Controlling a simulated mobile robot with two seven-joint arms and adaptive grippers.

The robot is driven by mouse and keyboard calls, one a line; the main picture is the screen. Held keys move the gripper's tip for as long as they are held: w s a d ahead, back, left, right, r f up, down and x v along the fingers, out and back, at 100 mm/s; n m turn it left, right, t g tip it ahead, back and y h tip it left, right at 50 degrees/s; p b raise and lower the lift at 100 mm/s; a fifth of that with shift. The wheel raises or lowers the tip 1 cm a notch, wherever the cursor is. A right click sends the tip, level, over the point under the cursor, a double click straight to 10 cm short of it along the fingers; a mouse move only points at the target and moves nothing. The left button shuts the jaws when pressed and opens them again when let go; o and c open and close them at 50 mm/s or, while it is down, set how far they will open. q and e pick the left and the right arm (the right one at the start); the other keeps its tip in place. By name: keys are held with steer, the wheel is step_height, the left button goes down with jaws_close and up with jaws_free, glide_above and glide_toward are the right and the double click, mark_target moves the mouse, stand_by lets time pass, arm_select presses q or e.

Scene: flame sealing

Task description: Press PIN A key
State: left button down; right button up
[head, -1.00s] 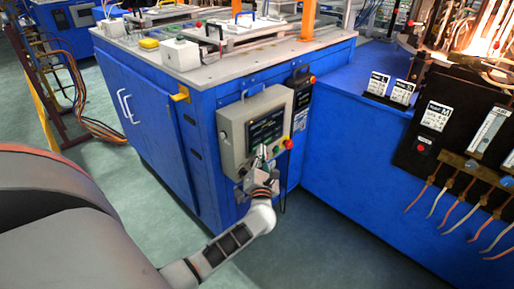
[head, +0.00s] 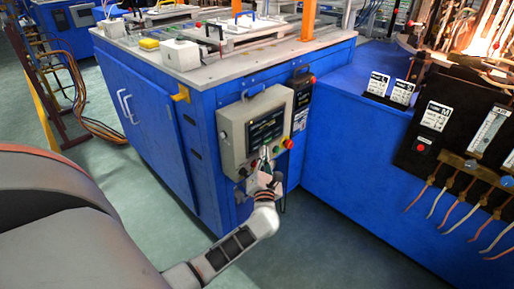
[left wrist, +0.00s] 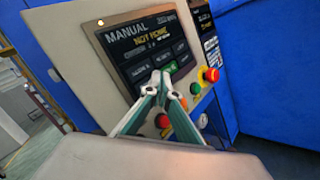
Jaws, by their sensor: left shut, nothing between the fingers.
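The control panel (head: 254,130) is a light grey box on the blue cabinet's front. Its dark screen (head: 265,128) reads MANUAL and NOT HOME in the left wrist view (left wrist: 150,45), with a row of on-screen keys along its lower part. The key labels are too blurred for me to pick out PIN A. My left gripper (head: 265,154) is shut and empty, its tips at the screen's lower edge. In the left wrist view the fingertips (left wrist: 160,80) overlap the lower keys; I cannot tell whether they touch. My right gripper is not in view.
A red button (left wrist: 211,75) on a yellow base sits right of the screen, with a green button (left wrist: 195,88) and other knobs below. A second small dark panel (head: 300,98) is to the right. The blue cabinet (head: 160,130) stands behind.

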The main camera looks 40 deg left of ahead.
arm_select(q)
steer(key=shift+s+d, duration=0.2)
steer(key=shift+d, duration=2.3)
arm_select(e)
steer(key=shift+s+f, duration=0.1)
arm_select(q)
steer(key=s+d+r+m+t+h+p, duration=0.35)
steer(key=d+m+t+h, duration=0.35)
steer(key=m, duration=0.5)
steer(key=s+d+f+m+g+h+p, duration=0.35)
steer(key=s+d+m+h, duration=0.35)
steer(key=s+d+m, duration=0.55)
steer(key=s+f+m+g+p, duration=0.2)
steer(key=s+f+m+g, duration=0.2)
steer(key=s+m, duration=0.4)
steer(key=s+d+f+m+g+h+p, duration=0.1)
steer(key=s+f+m+g+p, duration=0.1)
steer(key=s+f+m+g, duration=0.2)
steer(key=s+f+m, duration=0.2)
steer(key=s+m, duration=0.2)
steer(key=s, duration=0.2)
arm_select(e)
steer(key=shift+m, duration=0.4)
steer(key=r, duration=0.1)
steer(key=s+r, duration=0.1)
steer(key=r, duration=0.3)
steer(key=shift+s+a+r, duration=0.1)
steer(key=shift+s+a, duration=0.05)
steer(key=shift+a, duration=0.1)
